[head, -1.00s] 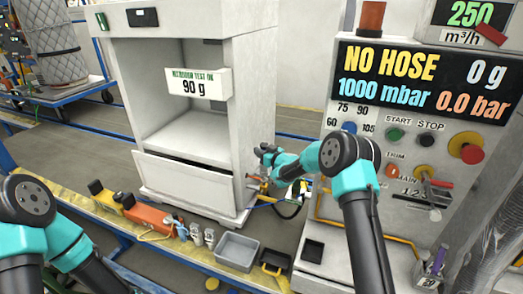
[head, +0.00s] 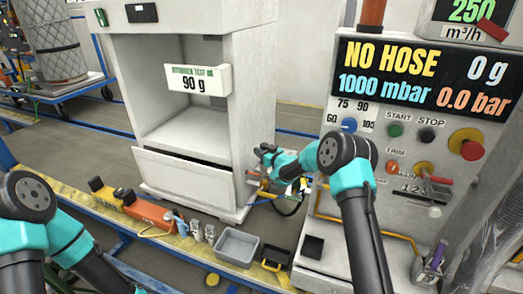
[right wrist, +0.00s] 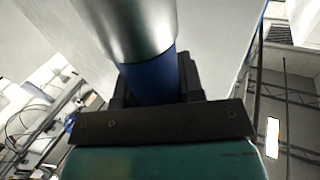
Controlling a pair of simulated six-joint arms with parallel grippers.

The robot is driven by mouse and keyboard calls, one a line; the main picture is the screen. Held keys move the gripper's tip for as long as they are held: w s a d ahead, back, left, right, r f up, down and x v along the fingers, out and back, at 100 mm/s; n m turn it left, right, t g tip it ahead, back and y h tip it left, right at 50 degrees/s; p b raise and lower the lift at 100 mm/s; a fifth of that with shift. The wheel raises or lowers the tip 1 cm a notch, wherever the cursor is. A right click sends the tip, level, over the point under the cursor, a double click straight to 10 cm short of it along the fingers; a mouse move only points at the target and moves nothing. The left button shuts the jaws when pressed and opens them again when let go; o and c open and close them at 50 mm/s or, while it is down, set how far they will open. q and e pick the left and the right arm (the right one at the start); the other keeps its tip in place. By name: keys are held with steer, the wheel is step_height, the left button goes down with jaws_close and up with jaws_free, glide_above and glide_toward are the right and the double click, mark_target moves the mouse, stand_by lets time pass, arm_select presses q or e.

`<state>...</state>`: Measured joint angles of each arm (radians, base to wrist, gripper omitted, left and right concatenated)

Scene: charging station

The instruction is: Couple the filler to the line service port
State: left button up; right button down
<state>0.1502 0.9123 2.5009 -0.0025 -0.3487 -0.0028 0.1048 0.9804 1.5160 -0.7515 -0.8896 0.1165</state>
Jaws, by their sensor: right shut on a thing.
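My right gripper (head: 268,158) is beside the right side of the white cabinet (head: 252,100), at the height of its lower front panel. It is shut on the filler, which shows in the right wrist view as a silver cylinder with a blue collar (right wrist: 148,82) between the jaws. Small red and yellow fittings (head: 254,180) sit low on the cabinet's side, just below the gripper. I cannot tell which is the line service port, or whether the filler touches it. My left arm is at the left; its gripper is out of view.
The charging station (head: 428,120) stands at the right, reading NO HOSE, 0 g and 0.0 bar. A dark hose loops below my right gripper.

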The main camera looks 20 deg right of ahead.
steer(key=shift+f, duration=0.5)
steer(key=c, duration=0.7)
jaws_free()
steer(key=shift+o, duration=0.2)
